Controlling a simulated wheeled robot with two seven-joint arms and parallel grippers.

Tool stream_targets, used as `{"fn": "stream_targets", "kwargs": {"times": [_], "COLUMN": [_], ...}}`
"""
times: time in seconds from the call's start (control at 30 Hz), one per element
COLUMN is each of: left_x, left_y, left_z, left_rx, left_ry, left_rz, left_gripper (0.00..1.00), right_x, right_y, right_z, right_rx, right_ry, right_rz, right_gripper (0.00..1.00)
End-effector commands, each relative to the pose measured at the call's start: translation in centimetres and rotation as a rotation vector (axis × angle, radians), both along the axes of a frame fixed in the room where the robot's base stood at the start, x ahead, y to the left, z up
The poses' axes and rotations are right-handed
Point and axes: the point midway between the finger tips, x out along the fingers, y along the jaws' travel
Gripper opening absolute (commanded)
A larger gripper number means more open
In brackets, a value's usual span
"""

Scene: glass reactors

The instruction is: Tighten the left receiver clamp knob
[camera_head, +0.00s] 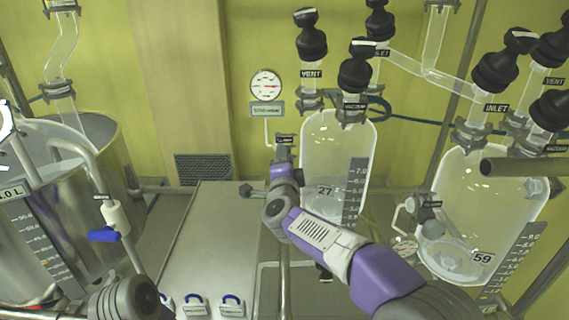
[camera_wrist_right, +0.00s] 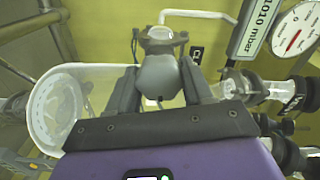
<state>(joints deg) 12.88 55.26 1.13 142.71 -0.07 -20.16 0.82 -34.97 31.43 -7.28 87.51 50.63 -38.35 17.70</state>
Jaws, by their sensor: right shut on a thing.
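The left receiver (camera_head: 330,150) is a clear glass vessel marked 27, with a graduated scale, in the head view. My right arm reaches across in front of it. My right gripper (camera_head: 283,155) is at its upper left side; the arm hides part of the glass. In the right wrist view my right gripper (camera_wrist_right: 160,70) has its two dark fingers on either side of the dark grey clamp knob (camera_wrist_right: 159,78) and is shut on it. The metal clamp (camera_wrist_right: 162,40) shows just beyond the knob. The knob cannot be made out in the head view. My left gripper is not in view.
A second receiver (camera_head: 485,210), marked 59, stands at the right. Black valve knobs (camera_head: 355,68) top the glass necks. A pressure gauge (camera_head: 266,86) is on the wall. A large steel vessel (camera_head: 95,185) stands at left, beside a pale cabinet (camera_head: 205,235).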

Motion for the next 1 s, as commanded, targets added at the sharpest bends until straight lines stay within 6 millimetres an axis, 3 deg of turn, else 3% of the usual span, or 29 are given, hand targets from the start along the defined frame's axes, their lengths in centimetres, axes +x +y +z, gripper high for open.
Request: {"fn": "stream_targets", "kwargs": {"times": [0.1, 0.13, 0.3, 0.67, 1.0], "left_x": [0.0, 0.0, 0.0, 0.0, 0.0], "left_y": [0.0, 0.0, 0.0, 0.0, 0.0], "left_z": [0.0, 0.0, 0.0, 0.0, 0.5], "left_rx": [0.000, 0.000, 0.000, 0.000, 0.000], "left_ry": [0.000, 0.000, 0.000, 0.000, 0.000], "left_rz": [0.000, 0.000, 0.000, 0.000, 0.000], "left_gripper": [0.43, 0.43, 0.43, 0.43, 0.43], "right_x": [0.0, 0.0, 0.0, -0.5, -5.2], "right_y": [0.0, 0.0, 0.0, 0.0, 0.0], "right_z": [0.1, 0.1, 0.1, 0.1, 0.2], "right_rx": [0.000, 0.000, -0.001, -0.001, 0.000], "right_ry": [-0.001, -0.001, -0.001, 0.000, -0.001], "right_rz": [-0.001, -0.001, -0.001, 0.001, 0.002], "right_gripper": [0.20, 0.54, 0.76, 0.76, 0.76]}}
